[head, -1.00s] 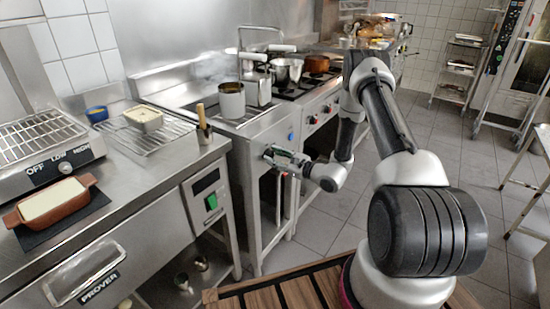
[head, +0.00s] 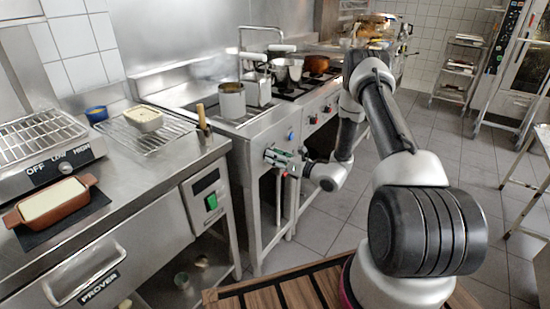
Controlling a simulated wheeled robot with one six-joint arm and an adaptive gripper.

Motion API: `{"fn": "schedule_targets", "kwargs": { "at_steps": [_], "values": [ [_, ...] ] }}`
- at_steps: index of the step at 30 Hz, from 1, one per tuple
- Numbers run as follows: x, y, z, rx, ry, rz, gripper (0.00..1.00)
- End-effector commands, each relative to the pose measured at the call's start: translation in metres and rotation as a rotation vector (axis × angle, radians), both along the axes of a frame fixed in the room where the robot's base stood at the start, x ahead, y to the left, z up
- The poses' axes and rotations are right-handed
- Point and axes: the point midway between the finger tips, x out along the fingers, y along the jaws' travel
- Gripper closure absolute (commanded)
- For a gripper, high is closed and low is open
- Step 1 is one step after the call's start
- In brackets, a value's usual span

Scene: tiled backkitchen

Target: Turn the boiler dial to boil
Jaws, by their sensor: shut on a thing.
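My gripper (head: 272,156) is at the front panel of the steel boiler unit (head: 247,185), left of the stove, reached from the right by my arm. It is shut on the boiler dial, which is mostly hidden behind the fingers. The dial's markings and pointer cannot be read from here. A steel pot (head: 231,101) stands on top of the unit. A small blue round part (head: 291,136) shows on the front, up and right of my gripper.
A prover counter (head: 135,240) stands at the left with a wire rack (head: 147,138) and a brown dish (head: 52,202). A stove with pans (head: 289,72) is beyond the boiler. The tiled floor (head: 460,180) at the right is open.

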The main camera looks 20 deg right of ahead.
Motion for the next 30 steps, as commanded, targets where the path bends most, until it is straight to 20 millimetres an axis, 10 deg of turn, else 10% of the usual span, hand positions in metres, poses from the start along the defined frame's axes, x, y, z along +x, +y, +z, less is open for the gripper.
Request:
{"fn": "schedule_targets", "kwargs": {
  "at_steps": [17, 18, 21, 30],
  "values": [
    [-0.0003, -0.0005, -0.0004, 0.028, 0.023, -0.001, 0.88],
    [-0.0003, -0.0005, -0.0004, 0.028, 0.023, -0.001, 0.6],
    [-0.0002, -0.0004, -0.0004, 0.028, 0.022, -0.001, 0.42],
    [-0.0003, -0.0004, -0.0002, 0.027, 0.021, -0.001, 0.42]
  ]
}}
